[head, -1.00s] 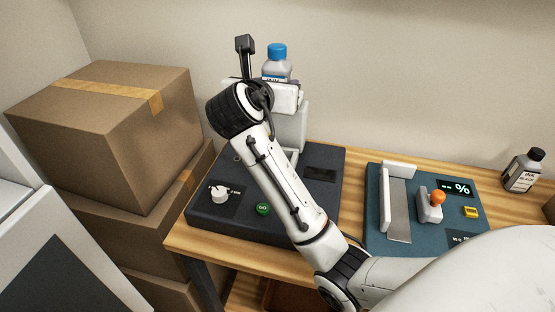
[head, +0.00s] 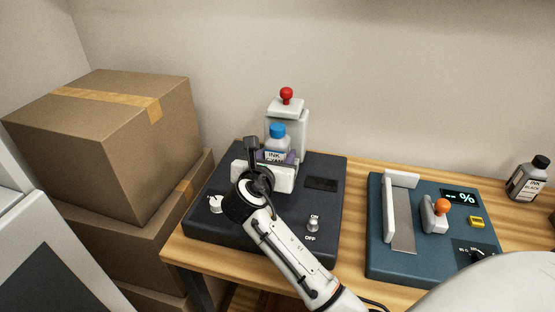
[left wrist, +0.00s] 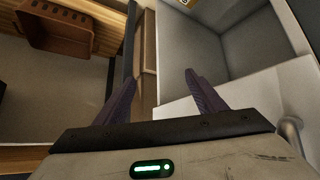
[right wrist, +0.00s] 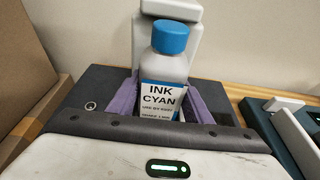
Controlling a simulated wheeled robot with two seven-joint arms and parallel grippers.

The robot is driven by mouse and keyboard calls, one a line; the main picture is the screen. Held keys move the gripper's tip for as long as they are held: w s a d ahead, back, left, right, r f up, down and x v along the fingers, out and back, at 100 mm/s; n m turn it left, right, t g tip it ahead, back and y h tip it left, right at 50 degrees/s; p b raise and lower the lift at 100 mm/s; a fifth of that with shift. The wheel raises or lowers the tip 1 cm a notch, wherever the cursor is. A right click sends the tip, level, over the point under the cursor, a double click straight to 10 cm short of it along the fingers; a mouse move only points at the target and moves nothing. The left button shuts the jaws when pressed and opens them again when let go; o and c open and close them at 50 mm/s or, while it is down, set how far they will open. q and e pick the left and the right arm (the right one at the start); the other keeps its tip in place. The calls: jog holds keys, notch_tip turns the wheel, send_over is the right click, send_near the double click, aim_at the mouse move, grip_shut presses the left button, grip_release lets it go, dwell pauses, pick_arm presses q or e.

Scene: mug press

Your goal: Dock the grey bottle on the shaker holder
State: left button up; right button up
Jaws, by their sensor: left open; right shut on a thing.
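The grey bottle (head: 277,146) has a blue cap and a label reading INK CYAN. It stands upright in my right gripper (head: 276,158), just in front of the shaker's white post. In the right wrist view the purple fingers (right wrist: 163,80) are shut around the bottle (right wrist: 166,72). The shaker (head: 213,222) is a dark base with a white post (head: 302,127) topped by a red knob (head: 286,93). The bottle's bottom and the holder under it are hidden by my gripper, so I cannot tell whether they touch. My left gripper (left wrist: 160,78) is open and empty, away from the shaker.
A blue-green device (head: 372,250) with a white press and orange-tipped lever stands to the right on the wooden table (head: 178,246). A black-ink bottle (head: 527,180) is at the far right. Cardboard boxes (head: 110,140) are stacked at left.

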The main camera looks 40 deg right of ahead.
jog(key=shift+f, duration=0.3)
jog(key=o, duration=1.4)
jog(key=shift+f, duration=0.2)
jog(key=shift+o, duration=0.2)
jog(key=shift+r, duration=0.15)
jog(key=v, duration=0.7)
jog(key=shift+s+a+r, duration=0.1)
jog(key=shift+s+a, duration=0.1)
jog(key=shift+s, duration=0.05)
